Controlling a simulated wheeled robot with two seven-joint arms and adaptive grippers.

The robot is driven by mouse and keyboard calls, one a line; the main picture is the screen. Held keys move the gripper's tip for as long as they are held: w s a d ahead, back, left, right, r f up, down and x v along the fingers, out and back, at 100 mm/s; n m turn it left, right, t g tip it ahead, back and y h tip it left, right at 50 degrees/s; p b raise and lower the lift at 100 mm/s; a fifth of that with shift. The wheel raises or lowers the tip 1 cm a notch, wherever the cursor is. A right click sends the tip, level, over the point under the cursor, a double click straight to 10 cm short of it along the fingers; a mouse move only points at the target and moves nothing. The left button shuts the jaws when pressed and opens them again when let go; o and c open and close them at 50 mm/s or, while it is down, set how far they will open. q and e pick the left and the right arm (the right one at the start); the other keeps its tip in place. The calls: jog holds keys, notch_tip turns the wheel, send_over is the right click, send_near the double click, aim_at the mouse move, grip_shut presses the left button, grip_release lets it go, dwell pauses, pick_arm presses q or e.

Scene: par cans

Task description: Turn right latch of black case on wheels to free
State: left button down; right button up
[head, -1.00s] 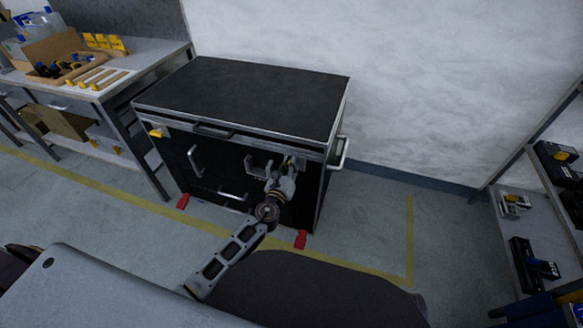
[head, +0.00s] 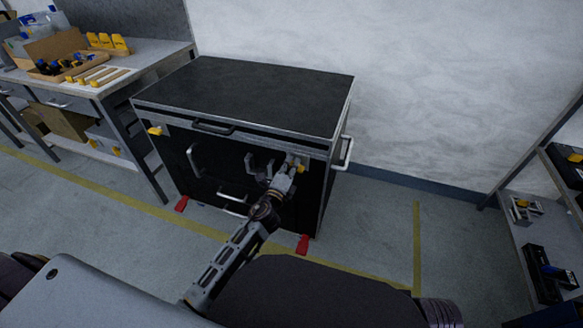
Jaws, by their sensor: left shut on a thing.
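The black case (head: 235,95) stands on the floor against the wall, its lid down. Its right latch (head: 299,167), yellow, is on the upper right of the front face. My left gripper (head: 292,170) reaches up to it and is shut on it, partly covering it. The left latch (head: 155,131), also yellow, is on the upper left of the front. The latch's exact angle is too small to tell. My right gripper is not in view.
A workbench (head: 150,62) with tools stands left, a shelf (head: 530,235) right. The floor right of the case is clear.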

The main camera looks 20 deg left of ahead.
pick_arm(q)
jog(key=shift+a+f+n+b, duration=0.1)
jog(key=shift+f+n+b, duration=0.1)
jog(key=shift+n, duration=0.65)
jog(key=shift+f+n+b, duration=0.1)
jog(key=shift+n+b, duration=0.05)
jog(key=shift+n, duration=0.7)
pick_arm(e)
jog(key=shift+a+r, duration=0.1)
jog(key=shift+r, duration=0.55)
pick_arm(q)
jog(key=c, duration=1.4)
grip_release()
jog(key=shift+c, duration=0.2)
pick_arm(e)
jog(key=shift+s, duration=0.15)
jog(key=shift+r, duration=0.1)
pick_arm(q)
jog(key=shift+s, duration=0.2)
jog(key=s, duration=1.1)
jog(key=shift+s+a, duration=0.2)
jog(key=shift+s, duration=0.1)
